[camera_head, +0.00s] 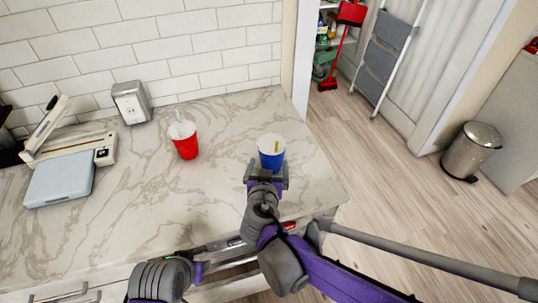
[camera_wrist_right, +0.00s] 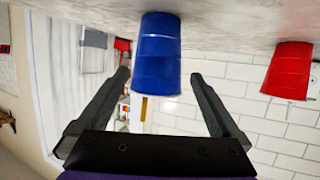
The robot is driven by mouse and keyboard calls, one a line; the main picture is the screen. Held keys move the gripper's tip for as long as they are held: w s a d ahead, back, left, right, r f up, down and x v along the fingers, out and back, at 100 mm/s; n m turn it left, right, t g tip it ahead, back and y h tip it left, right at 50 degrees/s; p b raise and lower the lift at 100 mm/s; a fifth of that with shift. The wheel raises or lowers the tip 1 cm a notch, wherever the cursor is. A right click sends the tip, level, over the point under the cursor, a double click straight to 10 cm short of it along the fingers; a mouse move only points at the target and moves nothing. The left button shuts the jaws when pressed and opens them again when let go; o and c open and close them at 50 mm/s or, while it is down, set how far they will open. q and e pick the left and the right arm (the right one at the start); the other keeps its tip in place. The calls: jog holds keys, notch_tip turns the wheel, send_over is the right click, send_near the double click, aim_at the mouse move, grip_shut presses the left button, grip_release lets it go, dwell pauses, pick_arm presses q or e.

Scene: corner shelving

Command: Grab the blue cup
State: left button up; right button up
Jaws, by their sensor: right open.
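The blue cup (camera_head: 272,160) stands upright on the marble counter near its right end, with a white inside and a yellow stick in it. My right gripper (camera_head: 267,174) is open at the cup's near side. In the right wrist view, which is upside down, the blue cup (camera_wrist_right: 157,55) shows ahead between the two spread fingers of the right gripper (camera_wrist_right: 161,79). I see no clear contact with the fingers. My left arm shows at the bottom of the head view, over the counter's front edge; its finger state is unclear.
A red cup (camera_head: 184,141) stands left of the blue cup on the counter (camera_head: 225,140). A metal napkin holder (camera_head: 131,103) and a pale scale-like device (camera_head: 62,182) are further left. A tiled wall runs behind. The counter between the two cups is clear.

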aim_at(272, 148)
jog(key=x, duration=0.7)
jog(key=shift+w+d+r, duration=0.1)
jog(key=shift+d, duration=0.05)
jog(key=c, duration=1)
